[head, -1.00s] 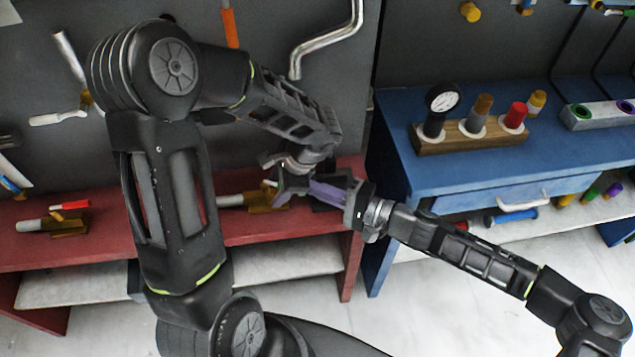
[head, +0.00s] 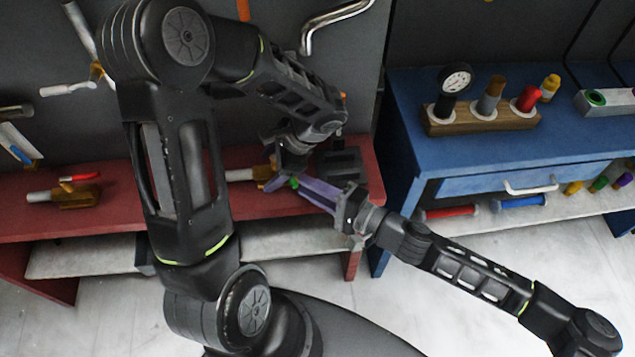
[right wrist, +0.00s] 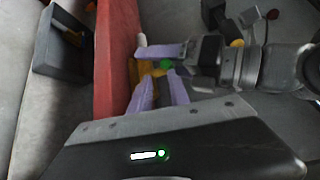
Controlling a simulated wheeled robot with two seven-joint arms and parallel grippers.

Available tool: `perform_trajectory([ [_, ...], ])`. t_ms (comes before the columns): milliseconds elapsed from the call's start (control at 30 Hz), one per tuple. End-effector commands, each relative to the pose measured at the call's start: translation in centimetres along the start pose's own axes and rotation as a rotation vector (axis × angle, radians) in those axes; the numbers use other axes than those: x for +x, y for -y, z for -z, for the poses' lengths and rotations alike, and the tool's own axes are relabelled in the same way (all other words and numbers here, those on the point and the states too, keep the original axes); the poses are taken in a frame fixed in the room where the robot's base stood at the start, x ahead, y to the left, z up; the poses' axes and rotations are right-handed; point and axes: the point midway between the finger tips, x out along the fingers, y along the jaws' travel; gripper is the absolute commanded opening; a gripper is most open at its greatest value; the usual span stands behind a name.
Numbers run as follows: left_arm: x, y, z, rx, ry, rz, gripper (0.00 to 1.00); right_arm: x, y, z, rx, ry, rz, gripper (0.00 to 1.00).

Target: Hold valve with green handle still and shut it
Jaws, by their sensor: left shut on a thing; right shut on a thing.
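The valve (head: 264,172) has a brass body and a white pipe end and sits on the red bench, partly hidden by my left arm. Its green handle (head: 294,182) shows as a small patch between the grippers; it also shows in the right wrist view (right wrist: 166,63). My left gripper (head: 276,170) is shut on the valve's body, its purple fingers reaching in from above. My right gripper (head: 299,185) is shut on the green handle, its purple fingers coming from the front right. The exact contacts are partly hidden in both views.
Another valve with a red handle (head: 78,190) sits further left on the red bench (head: 110,220). A dark block (head: 340,165) stands right of the green-handled valve. A blue bench (head: 420,160) with a wooden rack (head: 480,122) is at the right.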

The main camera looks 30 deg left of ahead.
Motion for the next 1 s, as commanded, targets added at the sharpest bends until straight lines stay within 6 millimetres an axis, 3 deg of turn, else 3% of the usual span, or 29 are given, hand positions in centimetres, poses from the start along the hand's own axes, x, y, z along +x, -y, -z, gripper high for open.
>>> perform_trajectory([
  [33, -1.5, 0.6, 4.0, -0.008, -0.131, 0.032, 0.05, 1.1, 0.1, -5.7, 0.007, 0.115, 0.016, 0.0],
  [500, -1.6, 0.6, 4.0, -0.009, -0.131, 0.03, 0.0, 2.5, 0.0, -7.8, 0.017, 0.011, 0.036, 0.0],
  [1000, -1.3, 0.6, 3.5, -0.007, -0.12, 0.028, 0.0, 2.5, 0.1, -7.1, 0.017, -0.027, 0.036, 0.0],
])
